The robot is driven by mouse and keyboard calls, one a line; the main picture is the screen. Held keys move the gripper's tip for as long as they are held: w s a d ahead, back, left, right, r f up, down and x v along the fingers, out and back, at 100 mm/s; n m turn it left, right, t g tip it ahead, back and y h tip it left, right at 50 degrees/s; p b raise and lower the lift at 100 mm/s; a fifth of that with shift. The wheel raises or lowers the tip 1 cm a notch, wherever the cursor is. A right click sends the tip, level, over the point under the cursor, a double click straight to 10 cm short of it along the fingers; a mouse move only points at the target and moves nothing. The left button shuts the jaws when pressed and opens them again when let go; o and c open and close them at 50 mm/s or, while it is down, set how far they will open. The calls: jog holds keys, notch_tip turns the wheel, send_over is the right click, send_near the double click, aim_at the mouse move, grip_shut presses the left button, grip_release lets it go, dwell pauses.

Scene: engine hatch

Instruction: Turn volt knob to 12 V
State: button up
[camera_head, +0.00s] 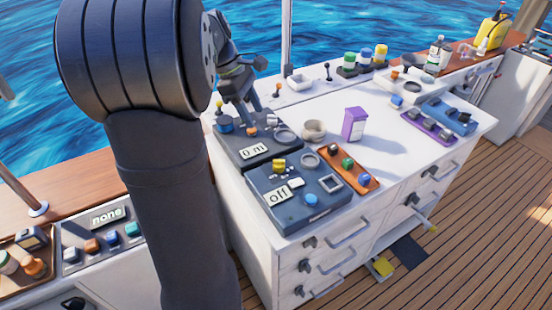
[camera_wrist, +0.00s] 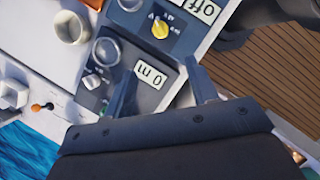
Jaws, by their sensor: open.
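A yellow knob (camera_head: 279,166) sits on a dark blue panel (camera_head: 268,203) whose display (camera_head: 278,195) reads "off". The knob (camera_wrist: 160,29) also shows in the wrist view, with small white marks around it that I cannot read clearly. I take it as the volt knob, but no name can be read. My gripper (camera_wrist: 163,88) is open and empty. In the wrist view its fingers lie over the neighbouring "0 m" panel, apart from the yellow knob. In the head view my gripper is behind and above that panel, partly hidden by my arm.
The dark "0 m" panel (camera_head: 258,148) adjoins the "off" panel, with a white knob (camera_wrist: 91,81) and a ring. A blue knob (camera_head: 311,200), an orange tray (camera_head: 363,184), a purple box (camera_head: 354,124) and a beige cup (camera_head: 313,130) stand nearby.

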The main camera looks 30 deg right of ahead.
aim_at(279, 165)
jog(key=x, duration=1.7)
jog(key=shift+f, duration=0.1)
jog(key=shift+c, duration=0.2)
jog(key=c, duration=0.9)
